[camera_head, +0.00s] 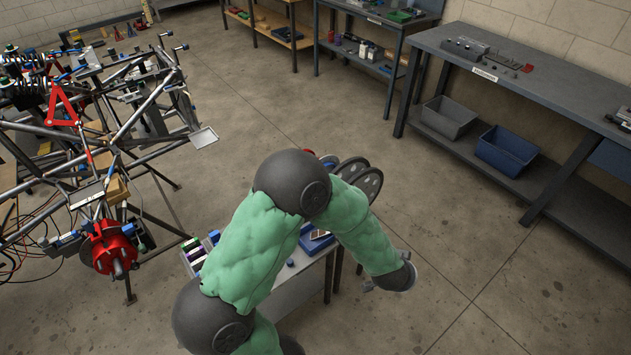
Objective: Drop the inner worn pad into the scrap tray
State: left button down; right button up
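One green-sleeved arm of mine, seemingly the left, bends across the middle. Its gripper (390,272) is at the lower right of the cart, over bare floor in the picture; only small grey finger parts show, so its opening and grasp cannot be told. My other gripper is out of view. A red brake assembly (108,248) is on the tube chassis (127,128) at the left; no separate worn pad can be made out there. A blue tray (314,246) with small brownish pieces is on the cart, partly behind my arm. I cannot tell which container is the scrap tray.
The cart (290,291) also bears dark discs (353,172) and small coloured items (191,245), partly hidden by my arm. A dark workbench (530,77) with a grey bin (449,115) and a blue bin (505,149) stands right. Floor between is clear.

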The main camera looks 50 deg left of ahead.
aim_at(314, 241)
jog(key=i+u, duration=0.45)
jog(key=i+l+u, duration=0.15)
jog(key=u, duration=0.3)
jog(key=i+l+u, duration=0.25)
jog(key=u, duration=0.2)
jog(key=i+u, duration=0.45)
jog(key=u, duration=0.25)
jog(key=i+u, duration=0.35)
jog(key=k, duration=0.1)
